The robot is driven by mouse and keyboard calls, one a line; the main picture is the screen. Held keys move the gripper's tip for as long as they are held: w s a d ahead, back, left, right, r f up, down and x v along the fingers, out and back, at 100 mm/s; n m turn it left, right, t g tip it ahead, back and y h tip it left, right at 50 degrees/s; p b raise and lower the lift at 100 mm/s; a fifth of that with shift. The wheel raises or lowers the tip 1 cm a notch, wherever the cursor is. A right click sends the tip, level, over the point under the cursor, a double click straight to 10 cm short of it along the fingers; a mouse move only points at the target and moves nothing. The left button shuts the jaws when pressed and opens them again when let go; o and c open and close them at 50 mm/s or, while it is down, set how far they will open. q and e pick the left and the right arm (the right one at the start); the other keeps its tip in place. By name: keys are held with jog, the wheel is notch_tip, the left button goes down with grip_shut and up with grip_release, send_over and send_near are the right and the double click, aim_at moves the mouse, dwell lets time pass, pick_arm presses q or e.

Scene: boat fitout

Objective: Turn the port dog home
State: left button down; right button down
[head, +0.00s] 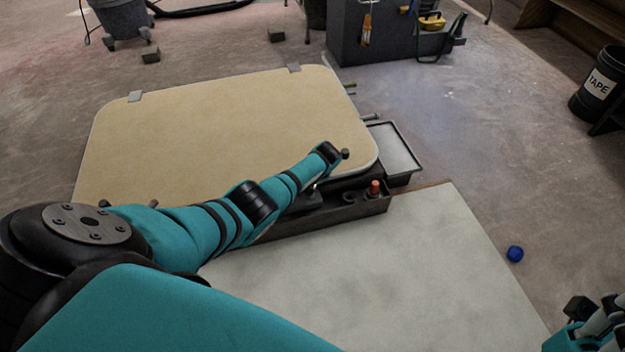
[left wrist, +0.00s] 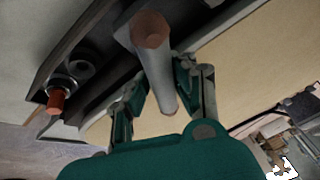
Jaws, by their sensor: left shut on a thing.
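In the left wrist view a pale grey bar with a brown faceted end (left wrist: 158,65), apparently the port dog's handle, runs between the fingers of my left gripper (left wrist: 160,100). The gripper is shut on it. In the head view my left arm reaches the near edge of the cream hatch panel (head: 215,125); the gripper and the bar are mostly hidden there by the arm. A second post with an orange-brown top (head: 374,188) stands on the dark rail, also in the left wrist view (left wrist: 57,98). My right gripper (head: 600,320) is at the bottom right corner, partly cut off.
A dark rail (head: 340,213) runs along the panel's near edge, beside a pale board (head: 400,275). A shallow grey tray (head: 396,148) sits right of the panel. A blue ball (head: 515,253) lies on the floor. A black tape bin (head: 598,85) stands far right.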

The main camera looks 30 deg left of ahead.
pick_arm(q)
jog(key=shift+s+a+f+n+g+b, duration=0.15)
jog(key=shift+a+n+g+b, duration=0.1)
jog(key=shift+n, duration=0.3)
jog(key=shift+s+a+n+g+b, duration=0.15)
jog(key=shift+n+g+b, duration=0.1)
jog(key=shift+n, duration=0.3)
jog(key=shift+y, duration=0.3)
jog(key=shift+s, duration=0.1)
dwell(0.4)
jog(key=c, duration=1.1)
grip_release()
jog(key=shift+s, duration=0.1)
jog(key=shift+d, duration=0.1)
jog(key=shift+w+d, duration=0.2)
jog(key=shift+w, duration=0.05)
jog(key=shift+d+r, duration=0.2)
jog(key=shift+r, duration=0.4)
jog(key=v, duration=1)
jog(key=shift+s+r, duration=0.15)
jog(key=shift+r, duration=0.25)
